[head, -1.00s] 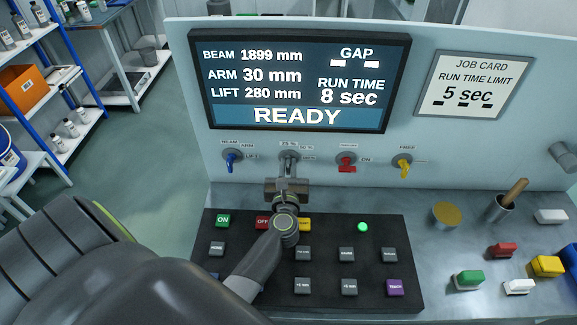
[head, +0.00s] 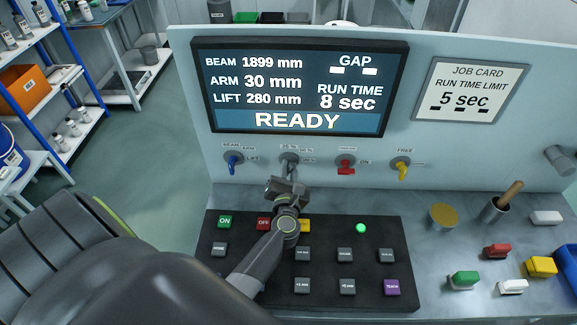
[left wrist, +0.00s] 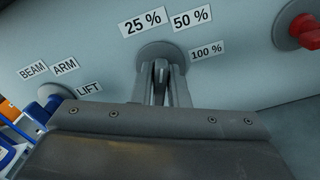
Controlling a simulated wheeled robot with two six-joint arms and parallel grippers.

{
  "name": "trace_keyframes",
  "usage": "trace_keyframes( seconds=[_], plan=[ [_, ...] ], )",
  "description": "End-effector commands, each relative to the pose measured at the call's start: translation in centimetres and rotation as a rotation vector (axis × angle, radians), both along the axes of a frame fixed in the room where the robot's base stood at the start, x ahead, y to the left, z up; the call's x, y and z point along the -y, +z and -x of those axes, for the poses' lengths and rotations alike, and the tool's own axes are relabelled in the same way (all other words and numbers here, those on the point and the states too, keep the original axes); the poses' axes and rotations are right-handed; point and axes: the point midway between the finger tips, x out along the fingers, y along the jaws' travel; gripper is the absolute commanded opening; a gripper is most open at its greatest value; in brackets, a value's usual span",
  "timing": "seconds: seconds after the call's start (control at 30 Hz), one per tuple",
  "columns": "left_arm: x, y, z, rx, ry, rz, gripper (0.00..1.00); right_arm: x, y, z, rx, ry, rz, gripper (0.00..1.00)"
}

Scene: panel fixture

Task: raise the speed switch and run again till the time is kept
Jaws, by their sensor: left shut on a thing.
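The speed switch (head: 289,158) is a grey knob on the upright panel, with labels 25 %, 50 % and 100 % around it in the left wrist view. My left gripper (head: 288,171) is at this switch, its body tilted. In the left wrist view the fingers (left wrist: 161,88) are shut on the grey lever of the speed switch (left wrist: 160,72); I cannot tell for sure which label it points to. The screen (head: 298,88) reads READY, run time 8 sec, beam 1899 mm, arm 30 mm, lift 280 mm. The job card (head: 468,90) says run time limit 5 sec. My right gripper is not in view.
A blue switch (head: 232,163) is left of the speed switch; a red (head: 346,165) and a yellow one (head: 402,170) are to its right. Below is a black button board (head: 322,270) with a lit green lamp (head: 361,228).

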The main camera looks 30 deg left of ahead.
Motion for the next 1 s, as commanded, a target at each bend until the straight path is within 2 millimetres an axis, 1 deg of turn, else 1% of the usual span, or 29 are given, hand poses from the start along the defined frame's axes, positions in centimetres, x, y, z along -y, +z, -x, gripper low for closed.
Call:
trace_keyframes(
  seconds=[0.03, 0.1, 0.3, 0.5, 0.7, 1.0],
  plan=[
    [0.0, 0.3, -0.1, -0.019, 0.000, -0.033, 0.00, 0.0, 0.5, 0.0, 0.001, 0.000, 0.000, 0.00],
    [0.0, 0.3, -0.1, -0.048, 0.000, -0.081, 0.00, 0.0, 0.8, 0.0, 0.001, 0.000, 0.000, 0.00],
    [0.0, 0.2, -0.1, -0.117, -0.001, -0.194, 0.00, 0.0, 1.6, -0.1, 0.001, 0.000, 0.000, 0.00],
    [0.0, 0.2, -0.1, -0.161, -0.001, -0.268, 0.00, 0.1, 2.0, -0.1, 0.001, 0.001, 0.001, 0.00],
    [0.0, 0.1, -0.1, -0.182, 0.000, -0.303, 0.00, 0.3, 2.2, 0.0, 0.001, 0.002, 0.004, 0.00],
    [0.0, 0.1, -0.1, -0.186, 0.000, -0.309, 0.00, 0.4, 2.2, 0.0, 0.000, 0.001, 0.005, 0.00]
  ],
)
